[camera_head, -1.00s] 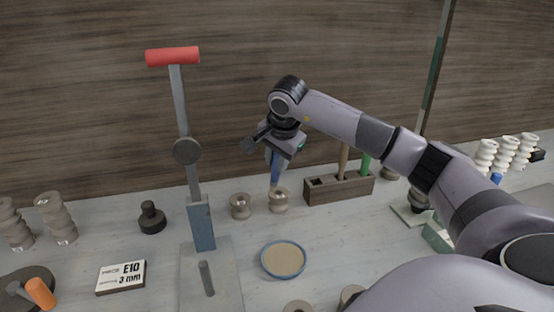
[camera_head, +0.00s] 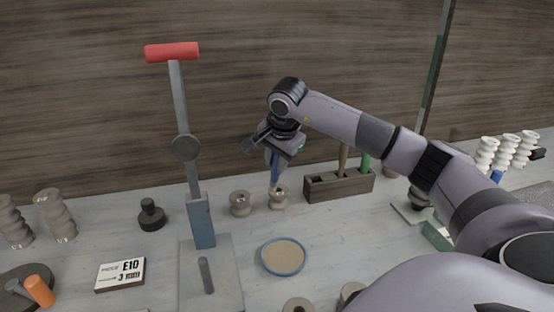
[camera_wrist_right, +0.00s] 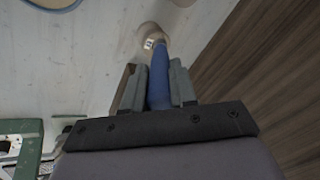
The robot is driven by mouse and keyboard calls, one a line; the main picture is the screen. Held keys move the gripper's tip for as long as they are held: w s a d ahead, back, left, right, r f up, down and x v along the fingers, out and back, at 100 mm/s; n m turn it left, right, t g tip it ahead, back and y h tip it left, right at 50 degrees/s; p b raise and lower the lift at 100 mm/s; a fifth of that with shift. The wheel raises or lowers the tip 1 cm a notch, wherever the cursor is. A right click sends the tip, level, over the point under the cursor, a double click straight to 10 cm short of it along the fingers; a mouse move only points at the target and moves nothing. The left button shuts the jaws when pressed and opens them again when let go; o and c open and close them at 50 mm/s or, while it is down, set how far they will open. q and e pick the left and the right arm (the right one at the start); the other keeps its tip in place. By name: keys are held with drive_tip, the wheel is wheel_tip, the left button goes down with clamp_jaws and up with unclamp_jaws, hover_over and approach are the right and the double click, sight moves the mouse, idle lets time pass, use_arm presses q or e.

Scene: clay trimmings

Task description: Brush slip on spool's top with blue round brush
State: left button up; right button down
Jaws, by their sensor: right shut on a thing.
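My right gripper (camera_head: 273,152) is shut on the blue round brush (camera_head: 275,168), which points down. In the right wrist view the brush's blue handle (camera_wrist_right: 159,78) runs between the two fingers (camera_wrist_right: 155,88). Its tip is at the top of a spool (camera_head: 279,200), which also shows in the right wrist view (camera_wrist_right: 146,30); I cannot tell whether it touches. A second similar spool (camera_head: 240,204) stands to the left. A blue-rimmed dish of tan slip (camera_head: 284,257) sits in front. My left gripper is not in view.
A wooden brush block (camera_head: 339,186) with a brown and a green handle stands just right of the spool. A lever press with a red handle (camera_head: 172,52) stands left. A sign reading E10, 3 mm (camera_head: 120,274) lies front left. More spools stand at both sides.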

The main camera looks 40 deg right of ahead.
drive_tip(key=shift+r, duration=0.15)
drive_tip(key=shift+r+p, duration=0.2)
drive_tip(key=shift+p, duration=0.1)
drive_tip(key=shift+s, duration=0.1)
drive_tip(key=shift+s+d+r, duration=0.15)
drive_tip(key=shift+s+d, duration=0.4)
drive_tip(key=shift+s, duration=0.3)
drive_tip(key=shift+f+b, duration=0.45)
drive_tip(key=shift+f, duration=0.1)
idle(0.5)
drive_tip(key=shift+r, duration=0.15)
